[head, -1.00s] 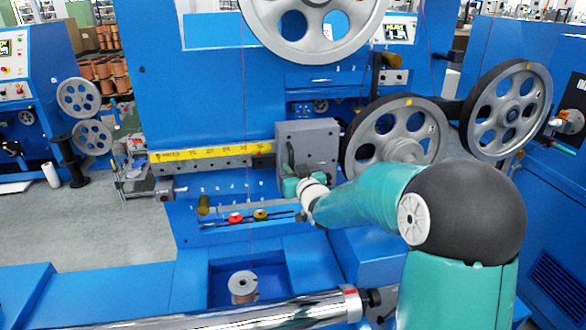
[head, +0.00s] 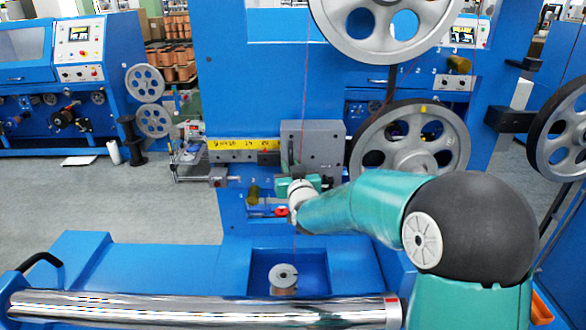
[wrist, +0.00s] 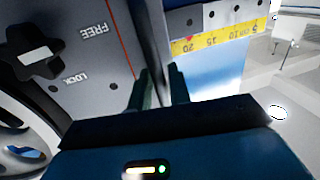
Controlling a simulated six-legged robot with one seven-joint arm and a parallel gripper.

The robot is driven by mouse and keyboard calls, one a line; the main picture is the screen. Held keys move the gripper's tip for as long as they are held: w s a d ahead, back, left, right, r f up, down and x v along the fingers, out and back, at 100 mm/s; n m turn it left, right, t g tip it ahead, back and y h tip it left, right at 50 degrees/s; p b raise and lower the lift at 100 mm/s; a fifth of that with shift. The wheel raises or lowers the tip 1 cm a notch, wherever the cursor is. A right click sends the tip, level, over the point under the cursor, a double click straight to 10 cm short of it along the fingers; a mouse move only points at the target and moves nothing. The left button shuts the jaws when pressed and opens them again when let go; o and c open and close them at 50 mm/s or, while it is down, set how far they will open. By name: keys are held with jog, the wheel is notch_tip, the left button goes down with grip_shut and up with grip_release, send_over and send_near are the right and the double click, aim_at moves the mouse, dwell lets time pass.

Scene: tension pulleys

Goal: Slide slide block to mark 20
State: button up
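The slide block (head: 325,135) is a grey block on a rail with a yellow centimetre scale (head: 232,144) to its left. In the wrist view the block (wrist: 98,55) fills the upper left, and its edge is close to the 20 on the scale (wrist: 215,42). A small red mark shows by the 20. A black star knob (wrist: 35,55) sits on the block beside the words LOCK and FREE. My gripper (wrist: 160,88) has its fingers around a dark upright handle (wrist: 152,40) on the block and appears closed on it. The exact finger contact is partly hidden.
Large spoked wheels (head: 412,140) stand right of the block. A red knob (head: 282,211) sits on the panel below it. A spool (head: 283,277) lies in a recess below. A shiny roller (head: 200,307) crosses the front. A thin red wire runs down near the block.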

jog(key=shift+o, duration=0.6)
jog(key=s+d, duration=0.2)
jog(key=s, duration=1.1)
jog(key=shift+s+d, duration=0.25)
jog(key=shift+d, duration=0.15)
jog(key=s+d+g+h, duration=0.1)
jog(key=s+d+g, duration=0.3)
jog(key=s, duration=0.5)
jog(key=s+d+m+g+h, duration=0.1)
jog(key=s+d+g, duration=0.3)
jog(key=s, duration=0.5)
jog(key=s+d+m+g+h, duration=0.1)
jog(key=s+d+g, duration=0.3)
jog(key=s, duration=0.5)
jog(key=shift+s, duration=0.35)
